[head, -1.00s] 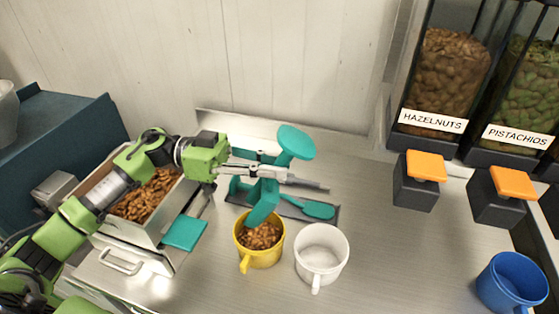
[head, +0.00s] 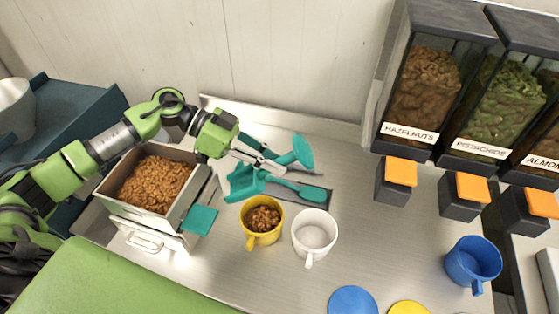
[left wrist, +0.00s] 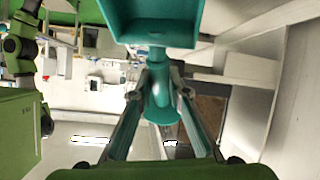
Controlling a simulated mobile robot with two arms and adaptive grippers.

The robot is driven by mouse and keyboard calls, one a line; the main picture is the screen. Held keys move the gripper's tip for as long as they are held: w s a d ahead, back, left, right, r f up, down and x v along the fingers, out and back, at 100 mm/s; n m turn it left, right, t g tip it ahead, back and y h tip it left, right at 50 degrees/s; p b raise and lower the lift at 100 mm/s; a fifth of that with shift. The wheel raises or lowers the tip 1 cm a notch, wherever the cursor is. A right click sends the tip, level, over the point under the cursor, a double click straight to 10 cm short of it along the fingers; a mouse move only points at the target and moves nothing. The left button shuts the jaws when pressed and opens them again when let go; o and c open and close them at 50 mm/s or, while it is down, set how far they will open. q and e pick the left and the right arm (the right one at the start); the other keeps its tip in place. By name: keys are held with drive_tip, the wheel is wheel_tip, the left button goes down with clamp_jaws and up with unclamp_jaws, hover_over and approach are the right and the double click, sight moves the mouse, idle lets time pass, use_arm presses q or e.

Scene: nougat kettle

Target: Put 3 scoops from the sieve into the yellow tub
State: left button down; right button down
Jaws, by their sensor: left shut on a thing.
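My left gripper (head: 268,167) is shut on the handle of a teal scoop (head: 244,183). It holds the scoop above the counter, behind the yellow tub, with the scoop's bowl to the left. The scoop also fills the top of the left wrist view (left wrist: 152,22), its handle between the fingers (left wrist: 160,90). I see no nuts in the scoop, but its inside is not clear. The yellow tub (head: 263,238) stands upright with brown nuts in it. The sieve, a metal box (head: 192,200) on the left, holds many brown nuts. My right gripper is not in view.
An empty white tub (head: 310,238) stands right of the yellow one. A teal spoon (head: 312,193) lies on a dark mat behind. A blue tub (head: 473,262) and nut dispensers (head: 428,100) are at right.

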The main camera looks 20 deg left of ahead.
use_arm(q)
drive_tip(key=r+y, duration=0.1)
drive_tip(key=y, duration=0.1)
drive_tip(key=r+g+y, duration=0.1)
drive_tip(key=y, duration=0.1)
drive_tip(key=shift+d+n+g, duration=0.1)
drive_tip(key=shift+n+g, duration=0.2)
drive_tip(key=shift+r+g+y, duration=0.2)
drive_tip(key=shift+g+y, duration=0.1)
drive_tip(key=shift+y, duration=1)
